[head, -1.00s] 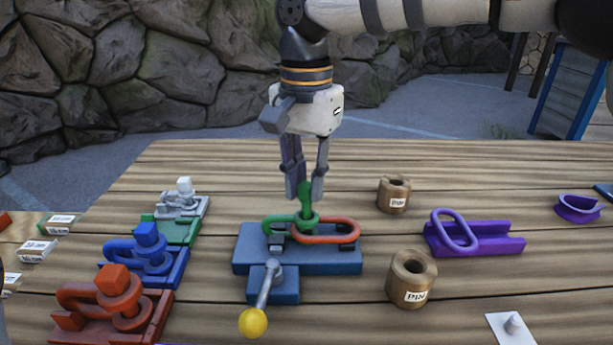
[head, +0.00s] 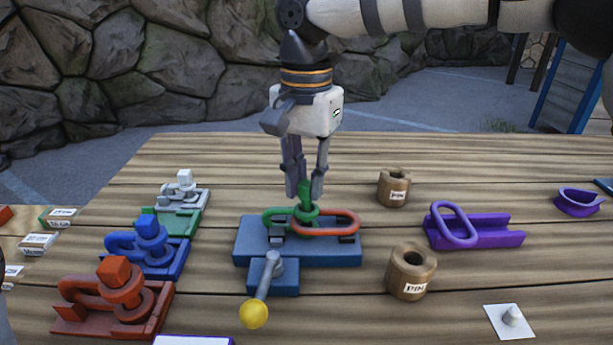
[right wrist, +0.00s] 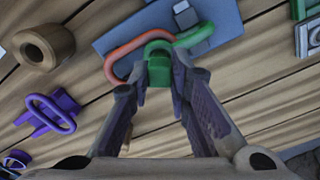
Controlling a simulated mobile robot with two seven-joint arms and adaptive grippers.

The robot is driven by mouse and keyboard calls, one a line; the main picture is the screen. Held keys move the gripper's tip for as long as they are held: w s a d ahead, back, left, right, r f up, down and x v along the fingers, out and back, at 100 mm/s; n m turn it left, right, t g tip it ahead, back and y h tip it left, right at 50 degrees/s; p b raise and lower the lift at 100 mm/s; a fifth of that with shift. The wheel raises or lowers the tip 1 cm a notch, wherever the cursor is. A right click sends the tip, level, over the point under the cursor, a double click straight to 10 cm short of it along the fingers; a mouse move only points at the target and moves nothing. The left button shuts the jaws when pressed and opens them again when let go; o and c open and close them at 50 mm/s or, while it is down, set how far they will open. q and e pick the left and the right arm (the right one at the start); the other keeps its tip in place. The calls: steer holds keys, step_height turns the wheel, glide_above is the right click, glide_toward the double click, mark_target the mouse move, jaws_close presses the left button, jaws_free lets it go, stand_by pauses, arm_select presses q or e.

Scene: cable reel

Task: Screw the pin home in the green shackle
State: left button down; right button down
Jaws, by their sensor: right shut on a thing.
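The green shackle (head: 275,217) lies on a blue fixture block (head: 345,256), beside an orange-red link (head: 350,230) at its right. The green pin (head: 305,195) stands upright at the shackle's eye. My right gripper (head: 305,190) points straight down, its fingers shut on the pin's head. The right wrist view shows the green head (right wrist: 157,60) between the fingertips. The pin's lower end and thread are hidden, so I cannot tell how deep it sits. My left gripper is not in view.
A lever with a yellow knob (head: 254,314) sticks out at the block's front. Red (head: 118,300), blue (head: 150,250) and grey shackle sets stand left. Two brown bushings (head: 411,272) (head: 394,188) and a purple link on its base (head: 490,237) stand right.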

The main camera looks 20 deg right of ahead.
steer(key=shift+f, duration=0.45)
stand_by(0.3)
steer(key=m, duration=0.4)
steer(key=shift+m, duration=0.3)
steer(key=m, duration=1.7)
steer(key=shift+f, duration=0.1)
steer(key=m, duration=0.6)
steer(key=shift+m, duration=0.4)
steer(key=m, duration=0.8)
